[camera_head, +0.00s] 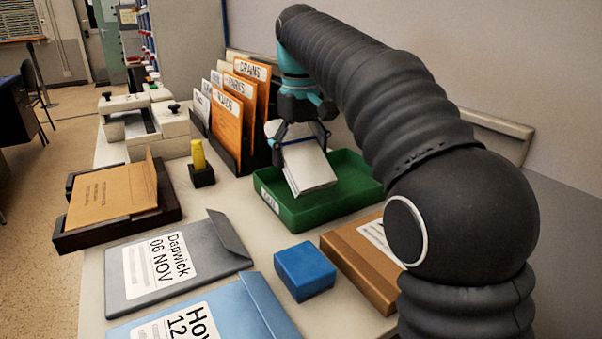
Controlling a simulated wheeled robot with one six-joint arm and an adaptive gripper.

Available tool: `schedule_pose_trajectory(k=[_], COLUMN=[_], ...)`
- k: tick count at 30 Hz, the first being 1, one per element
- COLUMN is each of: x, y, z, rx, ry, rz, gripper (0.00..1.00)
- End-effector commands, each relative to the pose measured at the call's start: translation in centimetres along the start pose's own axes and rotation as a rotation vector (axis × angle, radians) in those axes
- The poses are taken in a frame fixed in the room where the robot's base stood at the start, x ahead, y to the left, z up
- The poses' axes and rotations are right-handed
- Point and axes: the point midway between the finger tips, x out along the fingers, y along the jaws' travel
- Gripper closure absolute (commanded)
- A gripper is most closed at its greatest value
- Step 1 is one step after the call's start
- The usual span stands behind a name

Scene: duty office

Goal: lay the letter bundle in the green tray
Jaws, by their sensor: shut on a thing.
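The letter bundle (308,167) is a stack of white envelopes, tilted, with its lower end over the left part of the green tray (340,204). My gripper (299,141) is shut on the upper end of the bundle. The bundle's lower corner hangs inside the tray's outline; I cannot tell whether it touches the tray floor. The right part of the tray floor is bare. My arm comes in from the right and hides part of the table behind and beside the tray.
A rack of orange folders (232,115) stands close behind and left of the tray. A brown box (362,260) and a blue block (304,271) lie in front. Grey (212,262) and blue (236,312) envelopes, a dark tray (170,207) and a yellow stick (198,155) in a holder are to the left.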

Motion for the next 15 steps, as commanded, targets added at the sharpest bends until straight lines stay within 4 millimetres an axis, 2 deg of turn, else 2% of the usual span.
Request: schedule_pose_trajectory(k=[9, 15], x=[3.6, 4.1], y=[0.1, 0.1], z=[0.0, 0.0], rx=[0.000, 0.000], ry=[-0.001, 0.001], rz=[0.000, 0.000], gripper=[0.56, 0.56])
